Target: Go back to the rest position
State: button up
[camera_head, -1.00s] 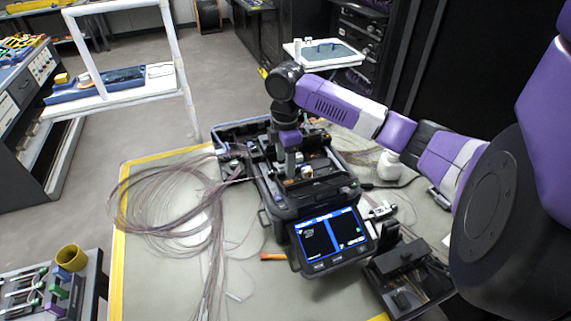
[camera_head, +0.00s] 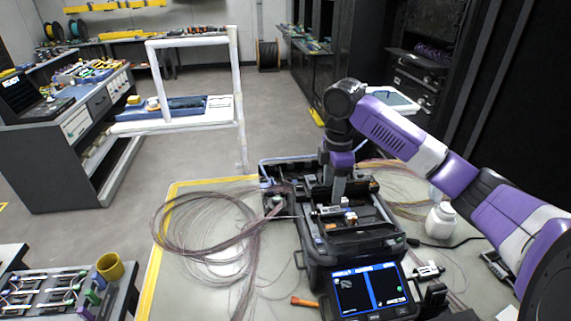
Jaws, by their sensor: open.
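My gripper (camera_head: 338,194) points straight down over the black fusion splicer (camera_head: 345,243) in the head view. It hangs above the splicer's open top, and its fingertips are small and partly lost against the dark parts there. I see nothing clearly held in it. My purple and white arm reaches in from the right. The splicer's lit blue screen (camera_head: 370,290) faces the front. A bundle of thin fibre cable (camera_head: 205,235) lies coiled to the left of the splicer.
The yellow-edged work table (camera_head: 185,290) carries a white bottle (camera_head: 440,220) right of the splicer and an orange-handled tool (camera_head: 304,301) at the front. A yellow cup (camera_head: 110,267) stands on a tool rack at the lower left. A white cart (camera_head: 170,125) stands behind.

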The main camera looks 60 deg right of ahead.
jog(key=w+r+m+t+h, duration=0.1)
jog(key=w+r+m+t, duration=0.2)
jog(key=w, duration=0.5)
jog(key=w+r+t+h, duration=0.1)
jog(key=w+r+t, duration=0.35)
jog(key=w, duration=0.25)
jog(key=w+a+r+m+t+h, duration=0.1)
jog(key=w+a+r+m+t, duration=0.2)
jog(key=w+a+r+t, duration=0.25)
jog(key=w+a+r+m+t, duration=0.35)
jog(key=a+t, duration=0.25)
jog(key=a, duration=0.3)
jog(key=s+a+f+g+y, duration=0.1)
jog(key=s+a+f, duration=0.5)
jog(key=s, duration=0.7)
jog(key=s+a+f+n+g+y, duration=0.1)
jog(key=s+a+f, duration=0.6)
jog(key=s+a, duration=0.3)
jog(key=s+a+f+g+y, duration=0.1)
jog(key=s+a+f, duration=0.5)
jog(key=s, duration=1.1)
jog(key=a+g, duration=0.1)
jog(key=a, duration=0.1)
jog(key=shift+s+a+f, duration=0.3)
jog(key=shift+s+a, duration=0.05)
jog(key=shift+s, duration=0.05)
